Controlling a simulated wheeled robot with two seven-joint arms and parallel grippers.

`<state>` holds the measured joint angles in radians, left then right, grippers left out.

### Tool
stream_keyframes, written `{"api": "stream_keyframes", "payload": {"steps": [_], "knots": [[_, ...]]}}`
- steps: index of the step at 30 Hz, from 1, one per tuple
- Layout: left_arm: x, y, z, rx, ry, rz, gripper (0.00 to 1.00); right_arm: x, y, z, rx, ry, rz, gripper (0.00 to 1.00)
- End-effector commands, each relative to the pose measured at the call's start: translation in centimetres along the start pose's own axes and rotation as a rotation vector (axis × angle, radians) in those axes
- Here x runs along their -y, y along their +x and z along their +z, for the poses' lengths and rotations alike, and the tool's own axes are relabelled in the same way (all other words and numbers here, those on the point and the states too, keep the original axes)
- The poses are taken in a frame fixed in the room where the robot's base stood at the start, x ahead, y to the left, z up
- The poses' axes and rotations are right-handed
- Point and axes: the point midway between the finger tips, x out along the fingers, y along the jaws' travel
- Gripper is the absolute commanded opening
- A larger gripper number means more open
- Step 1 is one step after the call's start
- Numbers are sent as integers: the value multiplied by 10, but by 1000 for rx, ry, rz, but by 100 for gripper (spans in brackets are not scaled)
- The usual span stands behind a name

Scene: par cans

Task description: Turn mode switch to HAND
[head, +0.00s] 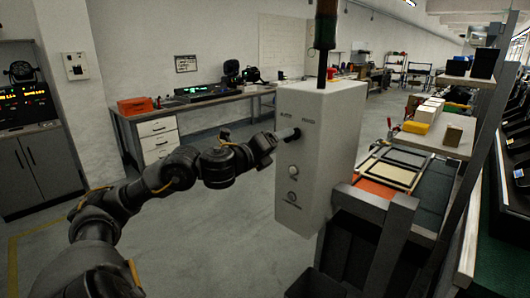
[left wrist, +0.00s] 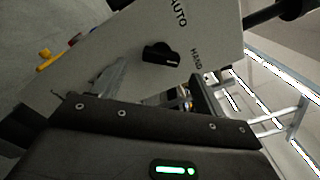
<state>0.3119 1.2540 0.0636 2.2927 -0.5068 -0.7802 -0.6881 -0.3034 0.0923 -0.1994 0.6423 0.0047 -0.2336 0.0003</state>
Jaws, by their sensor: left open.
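A white control box (head: 318,150) stands in the middle of the head view, with AUTO and HAND labels near its top. My left gripper (head: 288,134) is at its front, by the labels, and covers the switch there. In the left wrist view, the black mode switch (left wrist: 160,53) sits on the pale panel (left wrist: 125,35), between the AUTO label (left wrist: 179,12) and the HAND label (left wrist: 197,59). A pale mark shows at its right end; I cannot tell for certain which label it points to. My left gripper is open, its fingers apart below the switch, not visibly gripping it. My right gripper is out of view.
A pale round button (head: 293,170) and a round fitting (head: 292,198) sit lower on the box front. A workbench (head: 205,100) stands behind, and a shelf cart (head: 435,145) with boxes stands to the right. The floor (head: 225,235) left of the box is clear.

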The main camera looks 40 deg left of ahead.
Motion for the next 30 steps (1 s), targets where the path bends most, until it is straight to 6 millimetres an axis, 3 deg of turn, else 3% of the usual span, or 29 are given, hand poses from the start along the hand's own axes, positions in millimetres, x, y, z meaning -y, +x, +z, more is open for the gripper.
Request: {"api": "stream_keyframes", "payload": {"steps": [7, 12, 30], "knots": [[-3, -33, -5, -6, 7, 1, 73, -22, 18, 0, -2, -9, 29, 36], [0, -47, -2, -5, -1, -3, 73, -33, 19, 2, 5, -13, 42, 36], [0, -58, -1, -2, 0, 0, 73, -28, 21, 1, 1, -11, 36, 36]]}}
